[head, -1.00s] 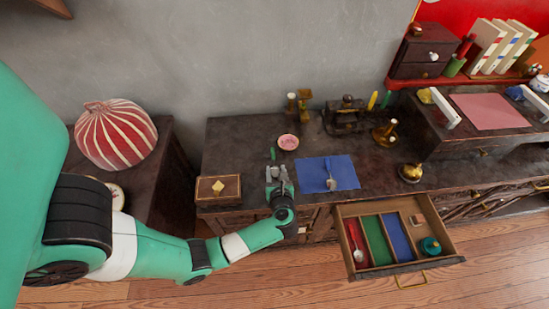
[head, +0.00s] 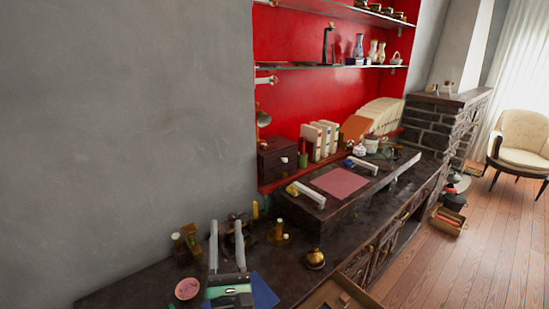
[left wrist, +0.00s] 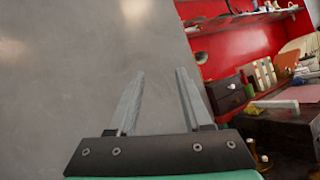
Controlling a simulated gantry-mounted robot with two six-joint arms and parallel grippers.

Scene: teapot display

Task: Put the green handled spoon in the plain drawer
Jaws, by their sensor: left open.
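My left gripper (head: 226,222) is raised above the dark counter, its two grey fingers pointing up and apart. In the left wrist view the left gripper (left wrist: 160,73) is open with nothing between its fingers, facing the grey wall. I cannot make out the green handled spoon in either current view. The open drawer (head: 342,294) shows only its far part at the bottom edge of the head view. Its plain compartment cannot be told apart there. My right gripper is not in view.
A blue mat (head: 263,291) and a pink bowl (head: 187,289) lie near the left gripper on the counter. A brass bell (head: 315,259) and brass pieces (head: 279,234) stand close by. A raised desk with a pink mat (head: 340,182) is farther right.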

